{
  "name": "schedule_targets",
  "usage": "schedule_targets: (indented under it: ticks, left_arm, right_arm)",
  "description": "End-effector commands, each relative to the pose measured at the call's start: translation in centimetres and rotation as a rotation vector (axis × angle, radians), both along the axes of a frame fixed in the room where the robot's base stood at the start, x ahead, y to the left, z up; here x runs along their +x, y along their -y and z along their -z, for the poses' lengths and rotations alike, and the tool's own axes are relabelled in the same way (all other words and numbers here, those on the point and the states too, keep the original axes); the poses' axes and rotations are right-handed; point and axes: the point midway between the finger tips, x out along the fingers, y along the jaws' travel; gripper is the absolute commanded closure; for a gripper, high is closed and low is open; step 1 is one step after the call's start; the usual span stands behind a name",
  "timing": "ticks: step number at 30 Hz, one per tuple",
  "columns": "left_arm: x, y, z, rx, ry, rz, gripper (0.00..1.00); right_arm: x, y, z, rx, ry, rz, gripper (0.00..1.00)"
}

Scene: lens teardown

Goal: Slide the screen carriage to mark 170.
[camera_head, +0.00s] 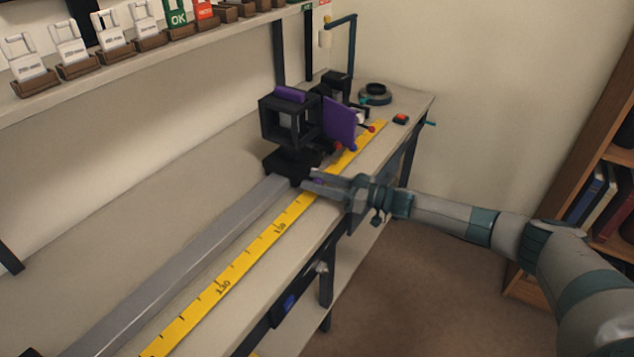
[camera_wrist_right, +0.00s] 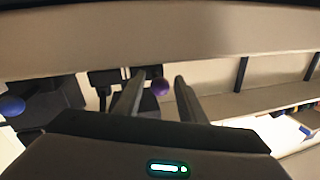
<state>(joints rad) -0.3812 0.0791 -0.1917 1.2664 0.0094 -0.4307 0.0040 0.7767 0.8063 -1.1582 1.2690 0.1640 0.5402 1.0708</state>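A black carriage with a square open frame and a purple tab on top (camera_head: 284,121) stands upright on the grey rail (camera_head: 190,250). I take it for the screen carriage, but no label shows. A purple panel (camera_head: 340,122) stands just behind it. The yellow scale (camera_head: 250,257) runs beside the rail; marks that look like 130 and 150 are readable, and 170 is not readable. My right gripper (camera_head: 308,180) is low beside the carriage base. Contact cannot be told. My left gripper is out of view.
More black parts with red knobs (camera_head: 371,128) stand farther along the rail. A blue lamp arm (camera_head: 352,45), a dark round part (camera_head: 376,93) and a red button (camera_head: 401,118) are at the far end. A shelf of labelled bins (camera_head: 150,60) hangs above.

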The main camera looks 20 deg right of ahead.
Motion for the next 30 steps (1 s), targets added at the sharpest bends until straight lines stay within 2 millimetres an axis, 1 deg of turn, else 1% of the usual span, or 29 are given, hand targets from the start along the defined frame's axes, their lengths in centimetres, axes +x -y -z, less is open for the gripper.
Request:
schedule_targets:
  ticks: [11, 17, 20, 26, 28, 30]
  left_arm:
    - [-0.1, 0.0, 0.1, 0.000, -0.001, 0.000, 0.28]
    - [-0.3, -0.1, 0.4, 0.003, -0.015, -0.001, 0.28]
    - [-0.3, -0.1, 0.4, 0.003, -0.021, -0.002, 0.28]
    - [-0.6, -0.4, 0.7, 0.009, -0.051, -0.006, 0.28]
    - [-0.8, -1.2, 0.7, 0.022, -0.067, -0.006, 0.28]
    - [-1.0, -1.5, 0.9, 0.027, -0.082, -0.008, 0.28]
  right_arm:
    - [-0.1, 0.1, 0.0, 0.000, 0.000, 0.000, 0.61]
    - [-0.9, 1.1, 0.1, 0.000, 0.000, 0.001, 0.61]
    - [-1.8, 2.1, 0.2, -0.001, -0.001, 0.002, 0.61]
    - [-4.2, 4.9, 0.3, -0.002, -0.002, 0.002, 0.61]
    - [-5.1, 6.0, 0.3, -0.002, -0.001, 0.002, 0.61]
    - [-6.1, 7.1, 0.3, -0.003, -0.001, 0.001, 0.61]
